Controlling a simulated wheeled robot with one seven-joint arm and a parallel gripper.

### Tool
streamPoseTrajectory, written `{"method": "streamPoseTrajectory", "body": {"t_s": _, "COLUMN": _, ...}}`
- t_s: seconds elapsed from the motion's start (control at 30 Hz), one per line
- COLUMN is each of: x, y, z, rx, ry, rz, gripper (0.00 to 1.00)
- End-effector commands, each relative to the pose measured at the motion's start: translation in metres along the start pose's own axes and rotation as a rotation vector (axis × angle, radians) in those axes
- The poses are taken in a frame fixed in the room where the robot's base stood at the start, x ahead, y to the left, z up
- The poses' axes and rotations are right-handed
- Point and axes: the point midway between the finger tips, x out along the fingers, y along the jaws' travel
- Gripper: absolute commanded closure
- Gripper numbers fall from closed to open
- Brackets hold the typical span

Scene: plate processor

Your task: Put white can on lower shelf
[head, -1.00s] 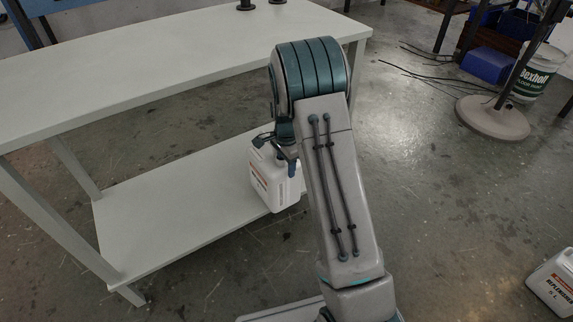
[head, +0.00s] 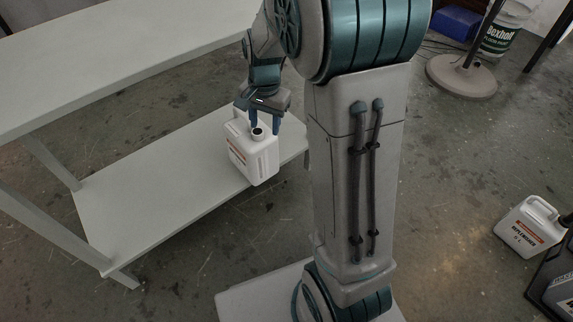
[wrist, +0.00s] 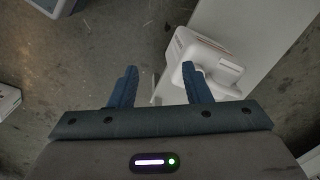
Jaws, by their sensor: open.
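The white can (head: 253,155), with an orange and black label and a dark cap, stands upright at the front edge of the lower shelf (head: 150,205). My gripper (head: 265,122) is open just above the can's top, near the cap, with nothing between its fingers. In the wrist view the can (wrist: 210,50) lies to the right, and the right finger of my gripper (wrist: 160,80) overlaps its top. I cannot tell whether that finger touches it. Part of the can's top is hidden by the fingers.
The upper tabletop (head: 120,60) overhangs behind the can, close to my arm. The shelf's left part is clear. A second white can (head: 530,225) stands on the floor at right beside a dark container (head: 553,275). A round stand base (head: 462,77) is at the back.

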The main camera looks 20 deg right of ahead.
Motion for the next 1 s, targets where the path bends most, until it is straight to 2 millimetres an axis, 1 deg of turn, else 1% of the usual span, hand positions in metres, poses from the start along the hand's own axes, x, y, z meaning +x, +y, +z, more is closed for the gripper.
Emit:
{"method": "streamPoseTrajectory", "body": {"t_s": 0.03, "x": -0.012, "y": 0.01, "z": 0.015, "rx": -0.066, "ry": 0.005, "rz": -0.009, "gripper": 0.56}}
{"method": "streamPoseTrajectory", "body": {"t_s": 0.2, "x": -0.037, "y": 0.046, "z": 0.061, "rx": -0.315, "ry": 0.025, "rz": -0.019, "gripper": 0.56}}
{"method": "streamPoseTrajectory", "body": {"t_s": 0.3, "x": -0.045, "y": 0.068, "z": 0.088, "rx": -0.458, "ry": 0.041, "rz": -0.017, "gripper": 0.56}}
{"method": "streamPoseTrajectory", "body": {"t_s": 0.4, "x": -0.049, "y": 0.088, "z": 0.111, "rx": -0.586, "ry": 0.055, "rz": -0.01, "gripper": 0.56}}
{"method": "streamPoseTrajectory", "body": {"t_s": 0.5, "x": -0.05, "y": 0.103, "z": 0.128, "rx": -0.683, "ry": 0.067, "rz": -0.003, "gripper": 0.56}}
{"method": "streamPoseTrajectory", "body": {"t_s": 0.6, "x": -0.049, "y": 0.113, "z": 0.138, "rx": -0.745, "ry": 0.075, "rz": 0.004, "gripper": 0.56}}
{"method": "streamPoseTrajectory", "body": {"t_s": 0.67, "x": -0.05, "y": 0.116, "z": 0.141, "rx": -0.766, "ry": 0.077, "rz": 0.007, "gripper": 0.56}}
{"method": "streamPoseTrajectory", "body": {"t_s": 0.77, "x": -0.059, "y": 0.117, "z": 0.142, "rx": -0.777, "ry": 0.081, "rz": 0.005, "gripper": 0.56}}
{"method": "streamPoseTrajectory", "body": {"t_s": 0.87, "x": -0.082, "y": 0.113, "z": 0.14, "rx": -0.77, "ry": 0.089, "rz": -0.005, "gripper": 0.56}}
{"method": "streamPoseTrajectory", "body": {"t_s": 1.0, "x": -0.125, "y": 0.107, "z": 0.136, "rx": -0.753, "ry": 0.107, "rz": -0.028, "gripper": 0.56}}
